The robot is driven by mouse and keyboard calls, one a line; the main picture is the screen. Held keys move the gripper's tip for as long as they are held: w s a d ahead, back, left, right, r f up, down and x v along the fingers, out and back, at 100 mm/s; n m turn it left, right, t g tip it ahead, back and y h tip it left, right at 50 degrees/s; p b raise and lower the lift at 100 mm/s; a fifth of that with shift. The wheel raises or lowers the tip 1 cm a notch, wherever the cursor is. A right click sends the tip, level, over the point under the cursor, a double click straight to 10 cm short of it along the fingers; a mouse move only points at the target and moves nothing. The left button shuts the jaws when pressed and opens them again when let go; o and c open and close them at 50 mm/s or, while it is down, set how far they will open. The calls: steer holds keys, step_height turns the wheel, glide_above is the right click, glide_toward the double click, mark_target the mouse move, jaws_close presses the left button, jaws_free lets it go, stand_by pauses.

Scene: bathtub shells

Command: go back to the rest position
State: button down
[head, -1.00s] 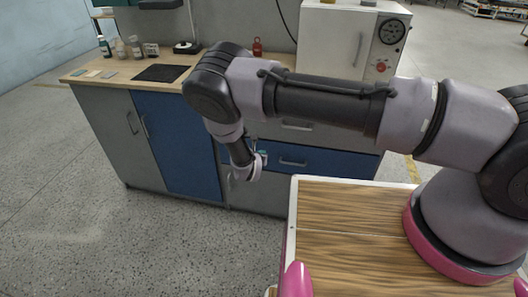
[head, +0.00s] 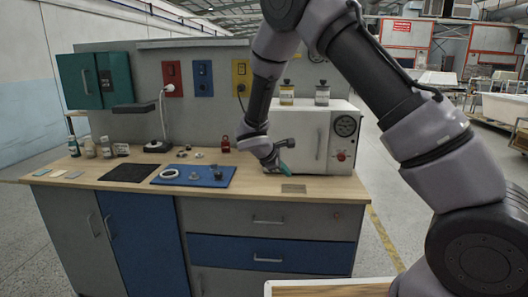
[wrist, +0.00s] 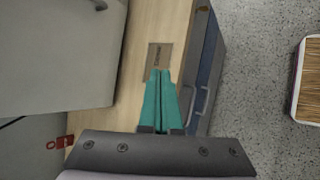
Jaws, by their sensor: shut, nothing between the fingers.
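My gripper (head: 284,156) is over the right part of the workbench top (head: 260,184), in front of the white oven-like box (head: 313,140). In the wrist view its green fingers (wrist: 160,76) are together and nothing shows between them. They appear above the bench top, near a small metal plate (wrist: 158,62) on its surface. My arm reaches up and across the right half of the head view.
A blue mat (head: 195,177) with small parts and a dark mat (head: 128,172) lie to the left. A lamp (head: 162,120), bottles (head: 73,146) and a red item (head: 225,144) stand along the back. Drawers (head: 262,252) are below. Grey floor (wrist: 258,70) is open beside the bench.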

steer(key=s+d+r+m+g+y, duration=0.2)
steer(key=s+d+r+m, duration=0.4)
steer(key=r, duration=0.3)
steer(key=s+d+r+m+g+y, duration=0.1)
steer(key=s+d+r+m, duration=0.4)
steer(key=d+r, duration=0.45)
steer(key=s+d+r+m+t+y, duration=0.1)
steer(key=s+r+m, duration=0.3)
steer(key=s, duration=0.5)
steer(key=s+r+m+t+y, duration=0.2)
steer(key=s+r+m+y, duration=0.2)
steer(key=s+r, duration=0.3)
steer(key=shift+s+d+r+m+t, duration=0.2)
steer(key=shift+s+d+m+t, duration=0.15)
steer(key=shift+s+m, duration=0.65)
